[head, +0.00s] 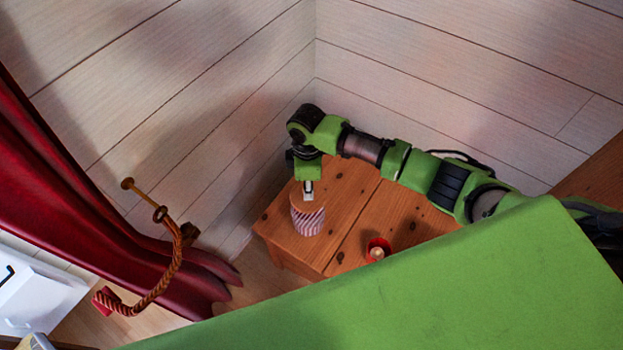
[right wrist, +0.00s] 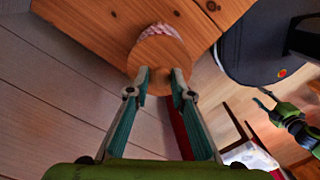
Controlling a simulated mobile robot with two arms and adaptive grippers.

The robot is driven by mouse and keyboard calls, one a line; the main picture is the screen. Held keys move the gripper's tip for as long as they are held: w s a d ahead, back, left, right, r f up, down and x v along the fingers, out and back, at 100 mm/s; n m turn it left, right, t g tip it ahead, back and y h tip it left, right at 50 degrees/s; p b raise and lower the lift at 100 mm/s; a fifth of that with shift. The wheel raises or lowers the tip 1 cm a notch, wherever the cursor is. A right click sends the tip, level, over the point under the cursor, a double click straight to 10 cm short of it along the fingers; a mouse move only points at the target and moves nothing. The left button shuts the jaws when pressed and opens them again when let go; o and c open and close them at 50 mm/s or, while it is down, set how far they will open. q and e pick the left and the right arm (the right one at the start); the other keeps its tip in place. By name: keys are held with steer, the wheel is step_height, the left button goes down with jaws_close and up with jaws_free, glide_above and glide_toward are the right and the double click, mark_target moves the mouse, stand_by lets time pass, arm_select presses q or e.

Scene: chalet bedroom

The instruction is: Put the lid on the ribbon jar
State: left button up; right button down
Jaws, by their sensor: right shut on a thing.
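The ribbon jar (head: 307,223), with pink-purple and white stripes, stands upright on a wooden table in the corner. The round wooden lid (head: 300,202) is at the jar's top; the gripper partly hides it. My right gripper (head: 308,189) comes down from above and is shut on the lid. In the right wrist view the lid (right wrist: 160,62) sits between the fingertips (right wrist: 160,76) and covers most of the jar (right wrist: 155,29). I cannot tell whether lid and jar touch. My left gripper (right wrist: 265,98) seems to show small at the right there; its jaws are unclear.
The wooden table (head: 345,202) also holds a red candle cup (head: 378,249) to the right of the jar. Plank walls stand close behind. A red curtain (head: 110,215) with a braided tie (head: 165,270) hangs at left. The tabletop around the jar is mostly free.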

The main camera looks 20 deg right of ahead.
steer(key=shift+f+b, duration=2.15)
steer(key=shift+b, duration=0.5)
steer(key=shift+s+f, duration=0.15)
steer(key=shift+f, duration=0.35)
steer(key=shift+w+f, duration=0.2)
steer(key=shift+f, duration=0.4)
steer(key=shift+r+p, duration=0.15)
steer(key=shift+p, duration=0.4)
steer(key=shift+f+p, duration=0.25)
steer(key=shift+p, duration=0.05)
steer(key=shift+s+p, duration=0.1)
steer(key=shift+p, duration=0.2)
